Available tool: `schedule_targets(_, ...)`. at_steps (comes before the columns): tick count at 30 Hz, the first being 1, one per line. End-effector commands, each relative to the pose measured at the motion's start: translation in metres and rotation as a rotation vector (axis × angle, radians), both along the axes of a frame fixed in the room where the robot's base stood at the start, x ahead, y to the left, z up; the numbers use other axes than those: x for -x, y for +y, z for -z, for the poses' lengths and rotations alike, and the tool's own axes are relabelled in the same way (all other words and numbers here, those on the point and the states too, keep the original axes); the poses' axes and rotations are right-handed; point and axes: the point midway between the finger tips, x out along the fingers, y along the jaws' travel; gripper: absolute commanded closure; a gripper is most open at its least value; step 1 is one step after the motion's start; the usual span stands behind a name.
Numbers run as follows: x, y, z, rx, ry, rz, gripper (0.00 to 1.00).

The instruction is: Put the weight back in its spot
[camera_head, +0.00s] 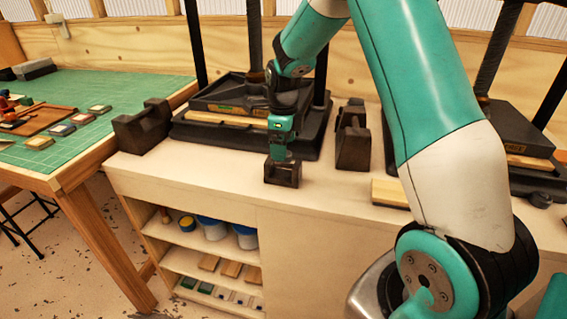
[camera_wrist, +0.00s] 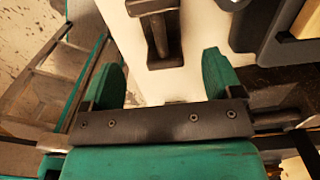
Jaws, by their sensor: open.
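A small dark weight with a bar handle (camera_head: 283,174) stands on the pale counter near its front edge. In the wrist view the weight (camera_wrist: 157,40) shows at the top middle, with its handle running up the picture. My gripper (camera_head: 280,155) is above or right at this weight in the head view. In the wrist view my gripper (camera_wrist: 162,62) has its two green fingers spread apart, with the weight just beyond and between their tips. I cannot tell whether they touch. Two larger dark weights with handles stand on the counter, one at left (camera_head: 143,126) and one right of my gripper (camera_head: 352,137).
A black press (camera_head: 232,127) stands behind my gripper, and another press (camera_head: 510,150) is at the right. A wooden block (camera_head: 388,193) lies on the counter. Shelves below hold tubs (camera_head: 212,228). A green-matted table (camera_head: 90,90) is at left. Bare counter (camera_head: 200,172) lies left of my gripper.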

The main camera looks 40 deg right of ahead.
Motion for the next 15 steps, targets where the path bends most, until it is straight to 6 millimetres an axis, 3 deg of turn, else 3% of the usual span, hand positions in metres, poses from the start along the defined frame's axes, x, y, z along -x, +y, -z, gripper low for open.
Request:
schedule_targets(5,0.000,0.001,-0.019,-0.001,-0.001,-0.010,0.15)
schedule_targets(8,0.005,0.014,-0.031,-0.010,-0.011,-0.116,0.15)
schedule_targets(11,0.020,0.046,-0.051,-0.033,-0.037,-0.394,0.15)
schedule_targets(15,0.064,0.110,-0.085,-0.072,-0.107,-1.002,0.15)
